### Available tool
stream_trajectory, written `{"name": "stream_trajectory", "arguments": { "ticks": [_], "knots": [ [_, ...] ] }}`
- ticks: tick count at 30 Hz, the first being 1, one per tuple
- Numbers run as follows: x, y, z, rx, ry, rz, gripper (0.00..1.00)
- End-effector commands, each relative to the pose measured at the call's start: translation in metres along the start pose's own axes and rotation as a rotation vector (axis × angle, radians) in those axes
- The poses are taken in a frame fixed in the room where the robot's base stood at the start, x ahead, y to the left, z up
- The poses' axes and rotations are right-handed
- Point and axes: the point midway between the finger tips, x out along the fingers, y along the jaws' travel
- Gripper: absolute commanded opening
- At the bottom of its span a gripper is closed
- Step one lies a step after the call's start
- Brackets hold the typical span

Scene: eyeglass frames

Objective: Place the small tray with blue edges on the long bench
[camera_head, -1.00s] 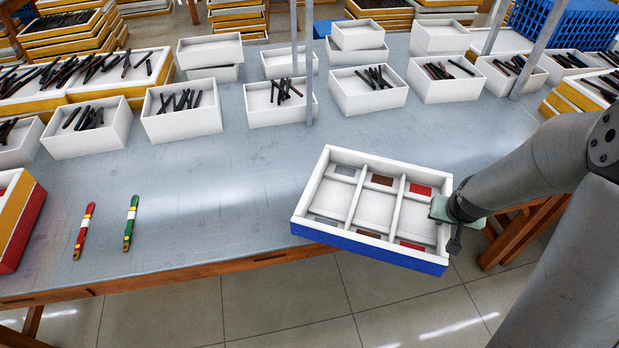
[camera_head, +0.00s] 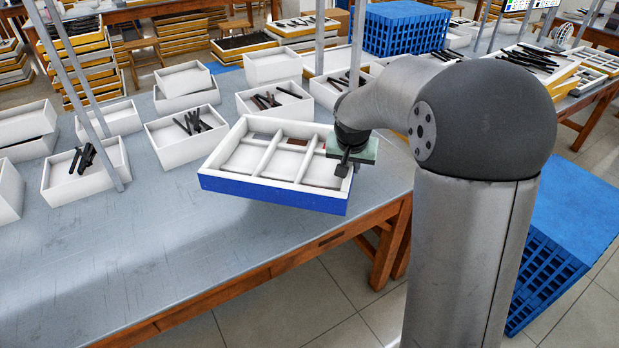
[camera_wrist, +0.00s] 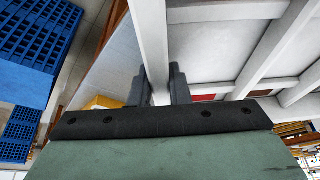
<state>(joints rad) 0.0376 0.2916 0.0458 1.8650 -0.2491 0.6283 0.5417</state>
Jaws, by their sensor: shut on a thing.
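The small tray with blue edges (camera_head: 272,194) is white inside with dividers, and its front outer face is blue. My gripper (camera_head: 343,165) is shut on the tray's right wall. In the wrist view my gripper (camera_wrist: 160,88) has one finger on each side of the white tray wall (camera_wrist: 151,40). The tray is held tilted over the right part of the long bench (camera_head: 150,265), which has a grey top and wooden edge. I cannot tell whether the tray touches the bench.
White boxes with dark temple pieces (camera_head: 187,135) stand along the back of the bench. The front left of the bench top is clear. Metal posts (camera_head: 84,90) rise from the bench. Blue crates (camera_head: 560,225) stand on the floor at the right.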

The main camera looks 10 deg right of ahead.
Motion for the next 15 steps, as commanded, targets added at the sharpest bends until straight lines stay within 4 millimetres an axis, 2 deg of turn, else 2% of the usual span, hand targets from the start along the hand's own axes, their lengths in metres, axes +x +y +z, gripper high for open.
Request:
{"name": "stream_trajectory", "arguments": {
  "ticks": [5,14,15],
  "knots": [
    [0.013,0.009,-0.014,0.003,-0.002,0.001,0.0],
    [0.068,0.038,-0.064,0.003,-0.001,-0.001,0.0],
    [0.08,0.041,-0.065,0.001,-0.003,-0.001,0.0]
  ]
}}
